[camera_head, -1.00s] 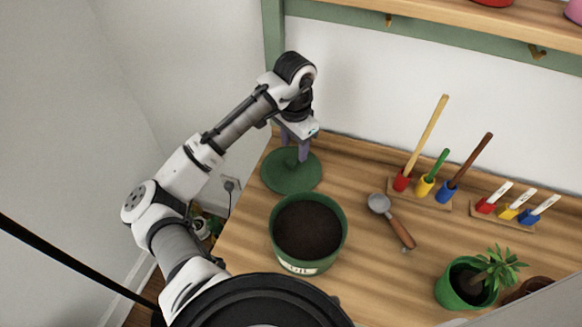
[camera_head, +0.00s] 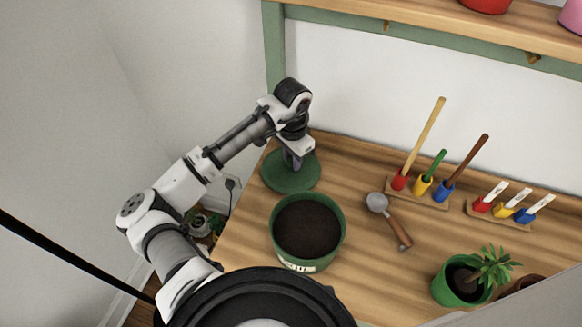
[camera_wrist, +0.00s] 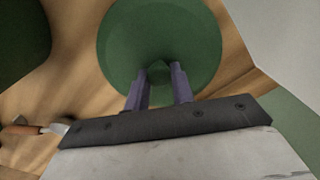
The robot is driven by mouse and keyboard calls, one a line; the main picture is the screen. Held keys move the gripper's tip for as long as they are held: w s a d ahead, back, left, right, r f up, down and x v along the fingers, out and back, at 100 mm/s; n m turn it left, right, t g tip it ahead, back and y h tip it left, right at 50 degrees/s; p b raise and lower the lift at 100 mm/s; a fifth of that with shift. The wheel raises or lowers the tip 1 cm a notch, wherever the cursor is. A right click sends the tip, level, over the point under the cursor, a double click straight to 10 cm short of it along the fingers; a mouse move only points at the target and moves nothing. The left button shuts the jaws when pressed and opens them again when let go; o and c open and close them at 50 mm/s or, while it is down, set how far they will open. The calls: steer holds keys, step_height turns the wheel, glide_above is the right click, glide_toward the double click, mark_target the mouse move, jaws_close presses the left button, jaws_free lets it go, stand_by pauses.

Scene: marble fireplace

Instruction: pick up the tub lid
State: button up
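The tub lid (camera_head: 272,180) is a flat round green disc lying on the wooden bench near its back left corner. In the wrist view the lid (camera_wrist: 125,42) fills the upper middle, with a small green knob (camera_wrist: 160,70) at its centre. My gripper (camera_head: 292,166) is above the lid, pointing down. In the wrist view my gripper (camera_wrist: 160,72) is open, its two purple fingers appearing on either side of the knob with gaps left. Whether the fingertips are level with the knob is hard to tell.
A green tub of dark soil (camera_head: 284,259) stands in front of the lid. A scoop (camera_head: 396,228) lies to the right. Racks with tools (camera_head: 420,190) and labels (camera_head: 498,212) stand further right, near a potted plant (camera_head: 455,288). A wall rises close behind.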

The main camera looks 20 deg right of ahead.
steer(key=shift+c, duration=1.2)
steer(key=shift+r, duration=0.1)
